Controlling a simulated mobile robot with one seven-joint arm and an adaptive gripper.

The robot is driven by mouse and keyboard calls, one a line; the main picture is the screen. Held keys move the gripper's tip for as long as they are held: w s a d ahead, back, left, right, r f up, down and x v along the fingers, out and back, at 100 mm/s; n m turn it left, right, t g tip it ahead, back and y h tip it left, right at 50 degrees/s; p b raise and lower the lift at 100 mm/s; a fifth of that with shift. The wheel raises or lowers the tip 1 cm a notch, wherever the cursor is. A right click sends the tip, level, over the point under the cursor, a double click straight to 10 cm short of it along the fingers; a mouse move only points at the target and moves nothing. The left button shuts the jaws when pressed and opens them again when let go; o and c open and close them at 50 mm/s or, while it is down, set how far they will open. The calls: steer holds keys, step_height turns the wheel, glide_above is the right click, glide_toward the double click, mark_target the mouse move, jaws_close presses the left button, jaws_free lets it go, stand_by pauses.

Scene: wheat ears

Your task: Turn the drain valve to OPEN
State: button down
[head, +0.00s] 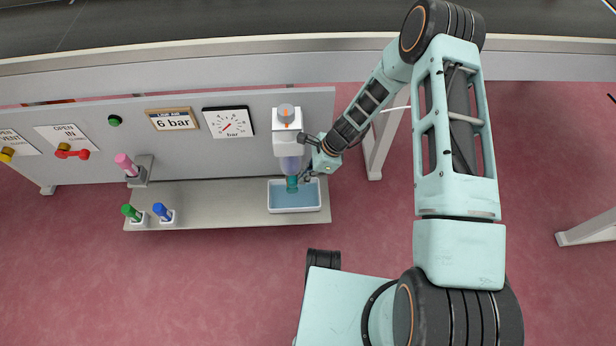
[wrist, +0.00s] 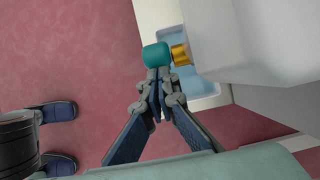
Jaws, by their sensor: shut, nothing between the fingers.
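The drain valve's teal knob (head: 292,184) hangs under the clear bowl of a white filter unit (head: 287,128) in the head view. In the wrist view the teal knob (wrist: 156,55) shows large, with a brass stem (wrist: 181,54) on its right. My gripper (wrist: 158,82) is shut and empty, its fingertips at the knob's near edge; I cannot tell whether they touch it. In the head view my gripper (head: 305,177) is just right of the knob. No OPEN marking is readable on the valve.
A white tray (head: 294,210) with blue liquid lies below the valve. On the grey panel (head: 258,150) are a gauge (head: 229,123), a "6 bar" sign (head: 173,119) and a red lever (head: 72,153). Pink, green and blue bottles stand left on the shelf (head: 220,217).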

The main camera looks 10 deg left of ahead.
steer(key=shift+a+r, duration=0.1)
steer(key=shift+a, duration=0.05)
stand_by(0.5)
step_height(320, 180, up, 9)
steer(key=a+p, duration=0.1)
steer(key=p, duration=0.2)
steer(key=shift+s+a+r, duration=0.15)
steer(key=shift+s+a, duration=0.05)
